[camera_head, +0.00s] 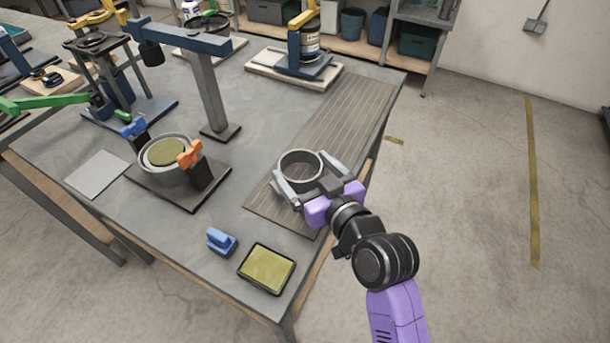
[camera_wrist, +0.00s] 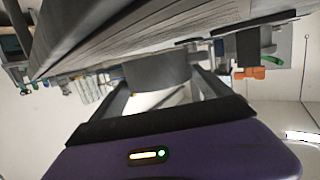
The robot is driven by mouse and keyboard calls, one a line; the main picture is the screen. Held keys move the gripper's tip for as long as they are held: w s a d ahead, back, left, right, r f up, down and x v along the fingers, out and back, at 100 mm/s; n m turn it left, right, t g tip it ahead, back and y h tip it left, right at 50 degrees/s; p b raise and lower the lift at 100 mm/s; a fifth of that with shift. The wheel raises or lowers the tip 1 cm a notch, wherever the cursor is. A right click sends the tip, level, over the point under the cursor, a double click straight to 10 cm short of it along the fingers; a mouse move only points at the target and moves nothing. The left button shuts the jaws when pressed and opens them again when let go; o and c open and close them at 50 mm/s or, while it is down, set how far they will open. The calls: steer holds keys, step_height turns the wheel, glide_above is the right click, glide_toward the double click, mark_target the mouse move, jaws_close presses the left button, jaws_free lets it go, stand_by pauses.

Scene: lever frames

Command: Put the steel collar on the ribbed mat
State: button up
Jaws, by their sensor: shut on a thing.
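The steel collar (camera_head: 287,166), a short grey metal ring, is between the two fingers of my gripper (camera_head: 308,178). My gripper is shut on it, with one finger along each side. In the head view the collar is over the near part of the ribbed mat (camera_head: 345,115), a long grey-brown strip along the table's right edge. The wrist view shows the collar (camera_wrist: 157,74) as a grey curved wall between the fingers, close to the ribbed surface (camera_wrist: 110,40). I cannot tell whether the collar touches the mat or is slightly above it.
A round dish with orange and blue clamps (camera_head: 168,162) stands on a dark plate to the left. A blue block (camera_head: 221,241) and a yellow-green pad in a black tray (camera_head: 267,268) lie at the near edge. The far mat is clear.

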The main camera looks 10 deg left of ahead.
steer(key=shift+f, duration=0.8)
steer(key=shift+f, duration=0.2)
steer(key=o, duration=1.8)
steer(key=shift+o, duration=0.2)
steer(key=shift+s+d+r, duration=0.1)
steer(key=shift+r, duration=0.05)
steer(key=v, duration=1.1)
steer(key=shift+s+d+b, duration=0.25)
steer(key=shift+b, duration=0.15)
steer(key=shift+r, duration=0.1)
